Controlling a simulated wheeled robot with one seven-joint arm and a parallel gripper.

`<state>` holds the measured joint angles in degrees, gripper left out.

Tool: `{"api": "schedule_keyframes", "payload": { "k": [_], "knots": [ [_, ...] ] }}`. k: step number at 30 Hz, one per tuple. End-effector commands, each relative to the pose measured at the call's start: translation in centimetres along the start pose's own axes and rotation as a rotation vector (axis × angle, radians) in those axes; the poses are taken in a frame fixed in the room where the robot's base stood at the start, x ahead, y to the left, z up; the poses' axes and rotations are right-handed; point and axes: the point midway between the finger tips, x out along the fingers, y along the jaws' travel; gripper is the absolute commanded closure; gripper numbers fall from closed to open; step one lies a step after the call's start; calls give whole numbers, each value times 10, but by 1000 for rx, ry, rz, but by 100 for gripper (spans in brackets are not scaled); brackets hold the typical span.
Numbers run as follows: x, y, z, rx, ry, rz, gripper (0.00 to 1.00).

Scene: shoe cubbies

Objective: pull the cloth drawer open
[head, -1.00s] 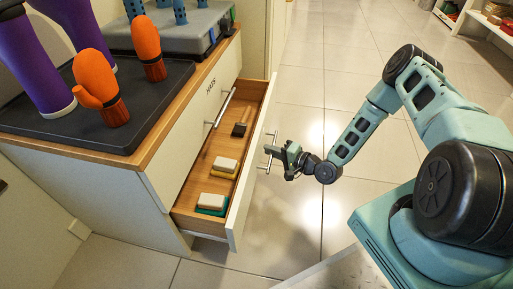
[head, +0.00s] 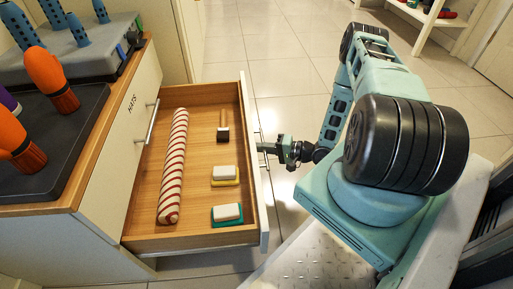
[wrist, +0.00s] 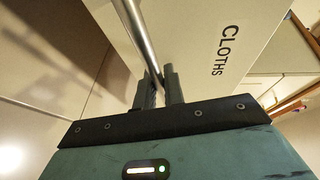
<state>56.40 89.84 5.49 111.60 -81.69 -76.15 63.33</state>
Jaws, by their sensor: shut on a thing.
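The cloth drawer (head: 190,240) stands far out of the cabinet in the head view, its inside in plain sight. Its white front (wrist: 215,35) bears the label CLOTHS in the wrist view. My gripper (head: 264,148) is at the outer side of that front. In the wrist view its two fingers (wrist: 160,82) are shut on the metal bar handle (wrist: 138,32). My fingers hide part of the handle. In the drawer lie a red-and-white striped roll (head: 173,165), a dark-headed brush (head: 223,134) and two pale blocks (head: 224,173) (head: 228,211) on coloured pads.
The cabinet's drawer front labelled HATS (head: 130,105), with its own bar handle (head: 152,120), is shut above. Tiled floor (head: 290,90) beyond the drawer is clear. A white shelf (head: 425,22) stands far back.

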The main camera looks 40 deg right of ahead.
Motion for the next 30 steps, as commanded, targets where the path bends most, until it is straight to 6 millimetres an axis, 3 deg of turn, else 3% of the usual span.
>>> {"api": "schedule_keyframes", "payload": {
  "k": [11, 12, 22, 26, 30],
  "knots": [
    [-1, 1, 0, 0, -1, 1, 100],
    [-1, 1, -1, 0, -1, 1, 80],
    [-3, 0, -1, -1, 0, 1, 80],
    [-16, -1, -1, -1, 1, 3, 80],
    [-43, -3, -2, -1, 3, 3, 80]
  ]
}}
